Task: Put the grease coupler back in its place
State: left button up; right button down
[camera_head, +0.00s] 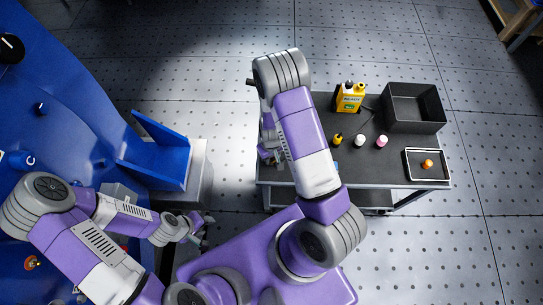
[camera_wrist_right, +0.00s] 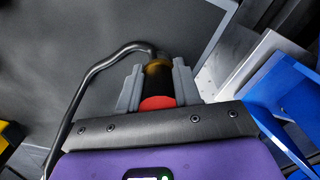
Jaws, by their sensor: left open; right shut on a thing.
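The grease coupler (camera_wrist_right: 158,79) shows in the right wrist view as a dark short cylinder with a brass-coloured far end and a red near part. My right gripper (camera_wrist_right: 158,85) is shut on it, one grey finger on each side. A black hose (camera_wrist_right: 88,82) curves from the lower left up to the coupler's far end. In the head view my right gripper (camera_head: 268,154) is at the cart's left end, largely hidden by my own arm, and the coupler cannot be made out. My left gripper (camera_head: 203,222) is open and empty, left of the cart.
A blue structure (camera_head: 160,160) stands left of the cart, across a floor gap.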

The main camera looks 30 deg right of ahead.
jog(key=shift+f, duration=0.2)
jog(key=c, duration=0.7)
grip_release()
notch_tip(320, 180, up, 8)
jog(key=shift+f+p, duration=0.15)
jog(key=shift+p, duration=1.1)
